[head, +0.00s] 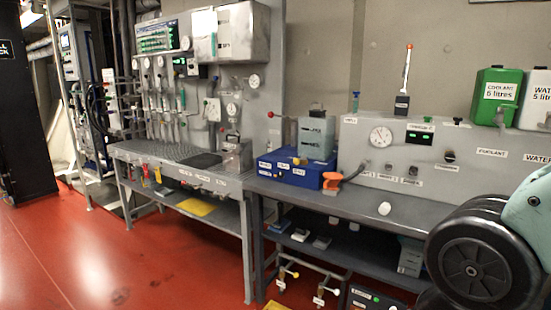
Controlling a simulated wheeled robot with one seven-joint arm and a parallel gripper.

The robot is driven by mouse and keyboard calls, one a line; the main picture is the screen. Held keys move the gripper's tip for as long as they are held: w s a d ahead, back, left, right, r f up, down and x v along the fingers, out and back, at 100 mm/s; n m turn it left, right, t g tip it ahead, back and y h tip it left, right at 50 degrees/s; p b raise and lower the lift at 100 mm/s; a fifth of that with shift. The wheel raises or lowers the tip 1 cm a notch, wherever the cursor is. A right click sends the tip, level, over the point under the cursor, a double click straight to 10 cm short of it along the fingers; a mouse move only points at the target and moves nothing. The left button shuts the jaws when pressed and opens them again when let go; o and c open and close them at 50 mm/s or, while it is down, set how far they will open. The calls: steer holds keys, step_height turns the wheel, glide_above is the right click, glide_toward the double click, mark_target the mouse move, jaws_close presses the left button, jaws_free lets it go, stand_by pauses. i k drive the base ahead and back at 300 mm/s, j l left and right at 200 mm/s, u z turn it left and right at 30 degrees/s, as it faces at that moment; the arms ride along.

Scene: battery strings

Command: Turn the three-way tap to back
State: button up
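I cannot tell for certain which fitting is the three-way tap. Under the right bench, low down, are two small pipe fittings with handles: a yellow-handled one (287,273) and a white-handled one (325,291). Lettering near these parts is too small to read. My gripper is not in view.
A grey bench (370,203) carries a panel with a round gauge (381,137). A green coolant can (497,96) stands on top. A left bench (190,158) has pipes and gauges behind it. A dark wheel-like part (474,268) blocks the lower right. Red floor (120,255) is clear at left.

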mark_target(296, 161)
steer(key=j, duration=0.75)
steer(key=i+j+z, duration=0.1)
steer(key=j+z, duration=1.4)
steer(key=j, duration=0.7)
steer(key=j+u, duration=0.25)
steer(key=j, duration=0.25)
steer(key=i+j+u, duration=0.25)
steer(key=j, duration=0.15)
steer(key=i+j, duration=0.1)
steer(key=i, duration=0.2)
steer(key=i+j, duration=0.1)
steer(key=i, duration=0.25)
